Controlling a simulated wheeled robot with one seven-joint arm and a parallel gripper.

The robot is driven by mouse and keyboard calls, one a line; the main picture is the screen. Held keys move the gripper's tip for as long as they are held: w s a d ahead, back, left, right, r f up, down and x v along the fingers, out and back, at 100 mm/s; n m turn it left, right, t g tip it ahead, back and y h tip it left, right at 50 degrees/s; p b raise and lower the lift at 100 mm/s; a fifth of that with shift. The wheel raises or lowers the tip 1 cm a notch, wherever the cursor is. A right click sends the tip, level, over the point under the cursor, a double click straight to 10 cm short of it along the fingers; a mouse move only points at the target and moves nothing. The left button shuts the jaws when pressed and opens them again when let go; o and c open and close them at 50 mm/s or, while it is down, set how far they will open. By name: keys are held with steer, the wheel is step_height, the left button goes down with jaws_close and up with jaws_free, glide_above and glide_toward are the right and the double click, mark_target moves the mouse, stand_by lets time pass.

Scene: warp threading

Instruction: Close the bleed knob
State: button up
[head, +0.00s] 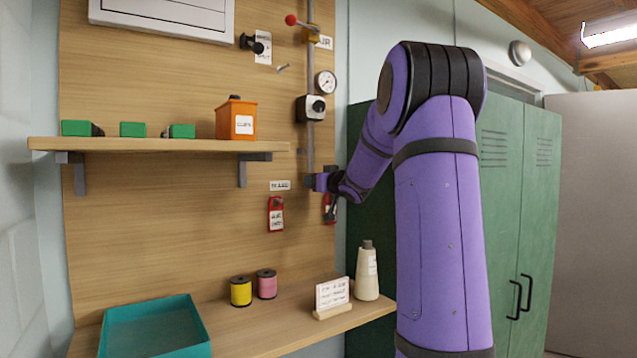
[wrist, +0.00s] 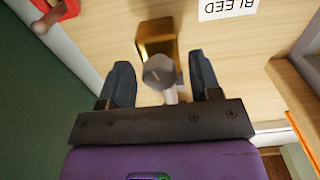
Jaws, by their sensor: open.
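The bleed knob (wrist: 158,72) is grey, on a brass-coloured block (wrist: 158,38) against the wooden board in the wrist view. My gripper (wrist: 160,64) is open, with one dark finger on each side of the knob and a visible gap to each. I cannot tell whether the fingertips reach fully past the knob. A white BLEED label (wrist: 228,7) shows upside down beside it. In the head view my gripper (head: 320,182) is at the bottom of the vertical pipe, and the knob is hard to make out there.
A gauge (head: 325,82) and a red-knobbed lever (head: 291,20) sit higher on the pipe (head: 310,140). Red tags (head: 275,214) hang below. A shelf (head: 160,146) with an orange box (head: 236,118) is left. Spools (head: 241,291), a cone (head: 367,272) and a teal tray (head: 152,328) stand below.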

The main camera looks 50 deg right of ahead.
steer(key=shift+c, duration=0.5)
steer(key=c, duration=0.8)
steer(key=shift+c, duration=0.2)
